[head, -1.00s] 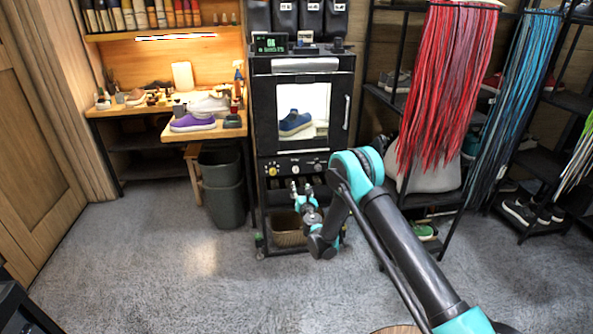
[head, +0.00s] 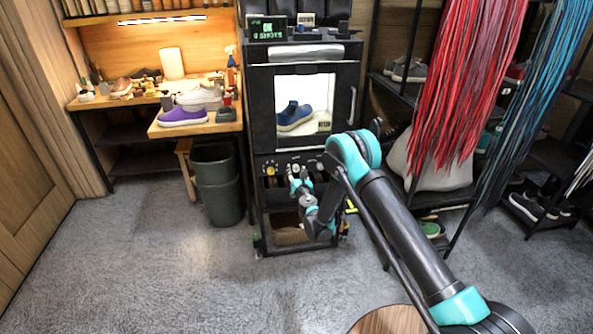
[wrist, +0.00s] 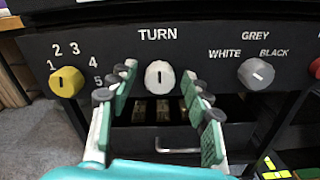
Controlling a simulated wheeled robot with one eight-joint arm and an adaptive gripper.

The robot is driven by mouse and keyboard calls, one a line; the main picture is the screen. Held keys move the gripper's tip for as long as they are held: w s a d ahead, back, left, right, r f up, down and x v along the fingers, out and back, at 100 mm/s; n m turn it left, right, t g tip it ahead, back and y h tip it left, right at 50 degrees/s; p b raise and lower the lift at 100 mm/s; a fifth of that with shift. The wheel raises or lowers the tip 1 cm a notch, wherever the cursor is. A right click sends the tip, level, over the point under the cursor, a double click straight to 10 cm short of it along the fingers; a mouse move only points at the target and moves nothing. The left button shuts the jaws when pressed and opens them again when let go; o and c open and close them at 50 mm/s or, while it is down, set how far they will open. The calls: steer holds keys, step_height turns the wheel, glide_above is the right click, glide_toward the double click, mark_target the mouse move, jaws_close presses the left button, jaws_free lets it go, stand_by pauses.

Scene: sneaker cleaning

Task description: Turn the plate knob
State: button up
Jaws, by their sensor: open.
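The white knob under the word TURN (wrist: 159,76) sits on the black panel of the cabinet, its dark pointer mark upright. My gripper (wrist: 160,88) is open in the wrist view, one finger to the left of this knob and one to the right. The fingers appear apart from the knob; the exact depth gap is unclear. In the head view my gripper (head: 299,180) is in front of the knob row, below the lit window. A blue shoe (head: 294,117) stands inside the cabinet behind that window.
A yellow knob (wrist: 67,82) with numbers is on the left, and a grey knob (wrist: 256,74) marked WHITE, GREY and BLACK is on the right. A drawer handle (wrist: 178,148) is below. A dark bin (head: 217,182) stands left of the cabinet (head: 257,100); hanging laces (head: 458,90) are to the right.

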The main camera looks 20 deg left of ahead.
steer(key=shift+c, duration=0.6)
jaws_close()
